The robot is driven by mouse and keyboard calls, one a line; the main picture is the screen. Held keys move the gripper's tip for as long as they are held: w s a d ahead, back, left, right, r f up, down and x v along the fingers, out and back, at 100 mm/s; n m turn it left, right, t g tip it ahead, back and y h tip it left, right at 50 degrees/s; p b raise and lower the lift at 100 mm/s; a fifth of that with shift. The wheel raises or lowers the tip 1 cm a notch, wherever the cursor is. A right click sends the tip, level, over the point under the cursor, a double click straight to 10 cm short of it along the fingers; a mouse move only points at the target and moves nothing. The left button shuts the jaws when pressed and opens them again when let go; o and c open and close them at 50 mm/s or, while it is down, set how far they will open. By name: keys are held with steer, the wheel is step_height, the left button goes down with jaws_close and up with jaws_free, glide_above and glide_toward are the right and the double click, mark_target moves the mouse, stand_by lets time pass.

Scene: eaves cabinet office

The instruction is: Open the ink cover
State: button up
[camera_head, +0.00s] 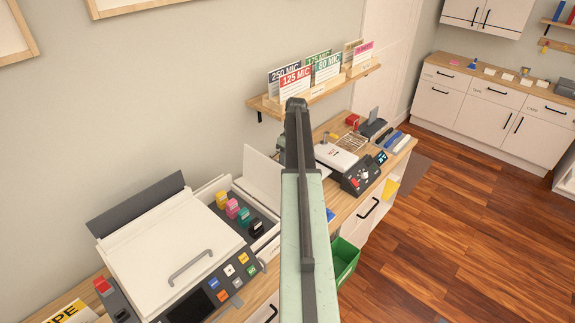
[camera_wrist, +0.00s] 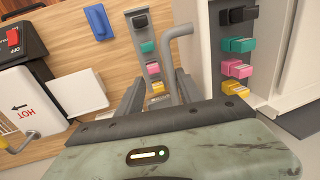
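The ink cover (camera_head: 263,178) is a pale panel standing raised at the right side of the printer (camera_head: 160,250). The ink bay beside it lies exposed, with yellow, pink, green and black cartridges (camera_head: 243,216). In the wrist view the cover (camera_wrist: 187,12) is seen nearly edge-on, with a grey bar handle (camera_wrist: 181,32) on its outer side. My gripper (camera_wrist: 158,92) has its two fingers apart, with the handle reaching down near the right finger. I cannot tell whether they touch. My arm hides the gripper and handle in the head view.
A grey strip with a second set of coloured cartridges (camera_wrist: 145,50) lies on the counter beyond the fingers. A blue block (camera_wrist: 98,22) and a laminator (camera_head: 362,175) are farther along. A shelf of cards (camera_head: 318,83) is above. A green bin (camera_head: 345,258) stands below.

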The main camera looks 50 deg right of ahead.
step_height(320, 180, up, 8)
steer(key=d+p, duration=0.1)
steer(key=p, duration=0.6)
steer(key=shift+d+f+p, duration=0.15)
steer(key=shift+d+p, duration=0.1)
steer(key=shift+p, duration=0.15)
